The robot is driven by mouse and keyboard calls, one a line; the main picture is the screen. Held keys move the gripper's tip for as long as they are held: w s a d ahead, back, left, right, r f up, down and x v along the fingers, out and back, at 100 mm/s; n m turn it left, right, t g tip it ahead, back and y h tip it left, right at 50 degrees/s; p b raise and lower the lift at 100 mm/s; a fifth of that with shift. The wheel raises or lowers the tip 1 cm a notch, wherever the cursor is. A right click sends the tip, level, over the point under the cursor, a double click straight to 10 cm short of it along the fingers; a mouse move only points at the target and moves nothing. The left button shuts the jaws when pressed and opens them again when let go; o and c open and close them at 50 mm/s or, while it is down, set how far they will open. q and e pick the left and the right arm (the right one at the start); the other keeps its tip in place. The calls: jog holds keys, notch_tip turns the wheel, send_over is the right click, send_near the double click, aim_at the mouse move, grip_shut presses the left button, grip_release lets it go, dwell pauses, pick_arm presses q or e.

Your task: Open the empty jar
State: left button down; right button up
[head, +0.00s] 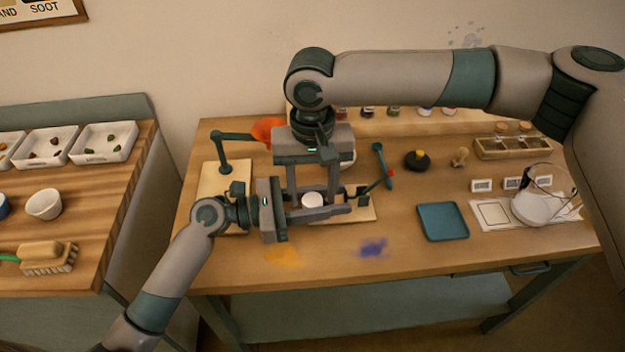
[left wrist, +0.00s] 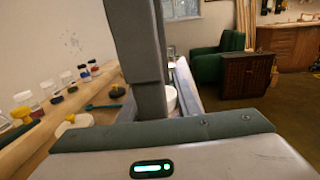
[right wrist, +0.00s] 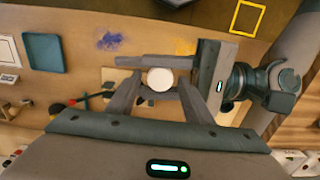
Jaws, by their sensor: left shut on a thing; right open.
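A jar with a round white lid (head: 312,200) is between the fingers of my left gripper (head: 328,206), which is shut on it from the left side. The jar's body is mostly hidden by the fingers, so I cannot see its contents. My right gripper (head: 313,188) comes down from above, open, with one finger on each side of the lid. In the right wrist view the white lid (right wrist: 160,78) lies between the open right fingers, with a visible gap beside it. A pale part of the jar (left wrist: 171,98) shows behind a finger in the left wrist view.
A teal stand (head: 222,150) is at the left. Orange and blue powder stains mark the clear front of the table.

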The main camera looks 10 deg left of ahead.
jog(key=shift+f, duration=0.15)
jog(key=shift+c, duration=0.4)
jog(key=c, duration=1)
jog(key=shift+n, duration=1.7)
jog(key=o, duration=1.1)
jog(key=shift+o, duration=0.2)
